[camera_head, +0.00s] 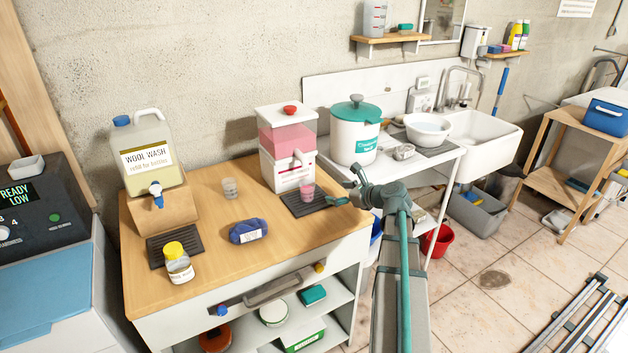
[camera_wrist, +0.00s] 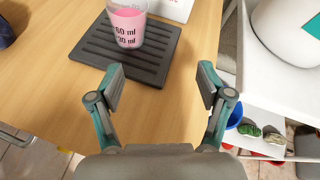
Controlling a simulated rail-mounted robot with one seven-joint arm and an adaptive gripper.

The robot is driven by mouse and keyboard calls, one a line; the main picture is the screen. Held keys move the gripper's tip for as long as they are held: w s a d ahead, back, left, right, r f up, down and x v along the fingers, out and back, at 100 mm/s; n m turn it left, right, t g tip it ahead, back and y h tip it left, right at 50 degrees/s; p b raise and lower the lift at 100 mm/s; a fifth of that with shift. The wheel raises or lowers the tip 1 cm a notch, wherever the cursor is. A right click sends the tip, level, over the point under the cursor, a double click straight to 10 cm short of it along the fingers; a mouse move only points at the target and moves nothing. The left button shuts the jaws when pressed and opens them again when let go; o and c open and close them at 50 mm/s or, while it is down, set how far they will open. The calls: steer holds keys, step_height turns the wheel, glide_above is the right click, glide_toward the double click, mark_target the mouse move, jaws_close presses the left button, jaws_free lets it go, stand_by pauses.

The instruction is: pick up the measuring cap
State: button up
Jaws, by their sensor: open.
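A small clear measuring cap (camera_head: 307,191) holding pink liquid stands upright on a dark ribbed drip mat (camera_head: 298,209), in front of the pink-filled dispenser (camera_head: 288,145). In the wrist view the cap (camera_wrist: 127,25) shows "60 ml" and "30 ml" marks at the top edge, its upper part cut off. My gripper (camera_wrist: 160,80) is open and empty, its fingers apart below and right of the cap in that view. In the head view my gripper (camera_head: 348,188) is to the right of the cap, not touching it.
Another clear cup (camera_head: 230,188) stands on the wooden counter (camera_head: 205,215). Near it are a wool wash jug (camera_head: 150,160), a blue bundle (camera_head: 248,231) and a yellow-capped jar (camera_head: 179,266). A white tub with teal lid (camera_head: 354,135) stands on the white table behind my gripper.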

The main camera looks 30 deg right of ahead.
mark_target(306, 191)
steer(key=a, duration=0.1)
steer(key=a+r+y+p, duration=0.1)
steer(key=shift+w+a, duration=0.15)
steer(key=shift+a, duration=0.2)
steer(key=shift+w+a+y, duration=0.15)
steer(key=shift+a+y, duration=0.1)
steer(key=shift+y, duration=0.15)
steer(key=x, duration=0.5)
steer(key=shift+w+a+f+p, duration=0.1)
steer(key=shift+w+f+p, duration=0.05)
steer(key=shift+f+p, duration=0.15)
steer(key=shift+a+p+x, duration=0.2)
steer(key=shift+p+x, duration=0.6)
steer(key=shift+x, duration=1.75)
steer(key=shift+c, duration=0.3)
steer(key=c, duration=1.2)
steer(key=shift+r, duration=0.2)
